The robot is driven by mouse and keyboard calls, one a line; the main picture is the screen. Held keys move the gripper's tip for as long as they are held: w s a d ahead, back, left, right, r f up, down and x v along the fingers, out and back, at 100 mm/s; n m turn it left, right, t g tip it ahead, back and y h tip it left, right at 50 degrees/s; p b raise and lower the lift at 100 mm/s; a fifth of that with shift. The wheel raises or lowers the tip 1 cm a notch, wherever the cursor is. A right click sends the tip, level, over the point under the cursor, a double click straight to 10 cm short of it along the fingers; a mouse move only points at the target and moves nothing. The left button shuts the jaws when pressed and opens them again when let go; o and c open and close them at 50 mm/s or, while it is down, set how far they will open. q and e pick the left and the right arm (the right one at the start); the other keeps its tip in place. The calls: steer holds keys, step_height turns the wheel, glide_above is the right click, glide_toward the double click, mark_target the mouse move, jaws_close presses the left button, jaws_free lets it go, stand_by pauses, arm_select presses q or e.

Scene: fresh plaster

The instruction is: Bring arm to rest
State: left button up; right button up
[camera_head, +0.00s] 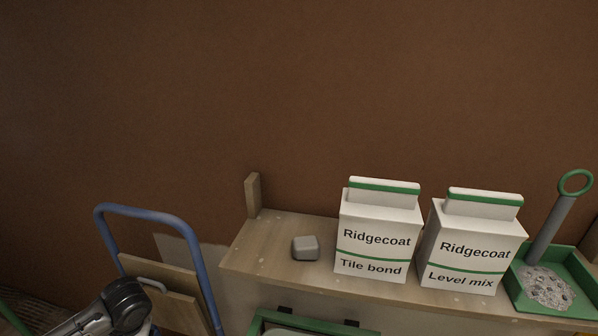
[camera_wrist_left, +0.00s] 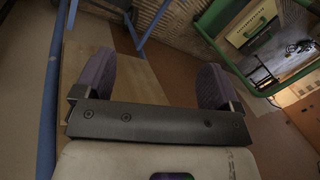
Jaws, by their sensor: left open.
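My left arm (camera_head: 122,308) shows at the bottom left of the head view, in front of a blue tubular frame (camera_head: 198,262); its gripper is outside that view. In the left wrist view my left gripper (camera_wrist_left: 157,85) is open, its two purple-grey fingers wide apart with nothing held between them. A wooden board (camera_wrist_left: 135,75) lies behind the fingers, and blue tubes (camera_wrist_left: 50,95) run close by on the left. My right arm and gripper are not in view.
A wooden shelf (camera_head: 262,262) carries a grey block (camera_head: 305,248), a Tile bond bag (camera_head: 377,240), a Level mix bag (camera_head: 470,250) and a green tray (camera_head: 520,296) with a handled tool (camera_head: 552,228). A green frame (camera_head: 258,323) stands below. The brown wall above is clear.

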arm_select(q)
steer(key=s+d+f+m+t, duration=0.25)
steer(key=s+f+m, duration=0.35)
steer(key=s+f, duration=0.6)
steer(key=s+a+r+m+t+y, duration=0.1)
steer(key=s+a+r+m+t, duration=0.15)
steer(key=s, duration=0.45)
steer(key=s+a+r+m+t, duration=0.1)
steer(key=s+r+m, duration=0.15)
steer(key=s, duration=0.45)
steer(key=s+d+f+n+g+h, duration=0.1)
steer(key=d+f+n+h, duration=0.2)
steer(key=d, duration=0.6)
steer(key=s+d+f+n+g+h, duration=0.1)
steer(key=s+d+f+n+h, duration=0.15)
steer(key=d, duration=0.75)
step_height(320, 180, up, 37)
steer(key=p, duration=3.7)
steer(key=shift+w+p, duration=0.3)
steer(key=shift+p, duration=0.1)
steer(key=shift+a+r+n, duration=0.1)
steer(key=shift+n, duration=0.15)
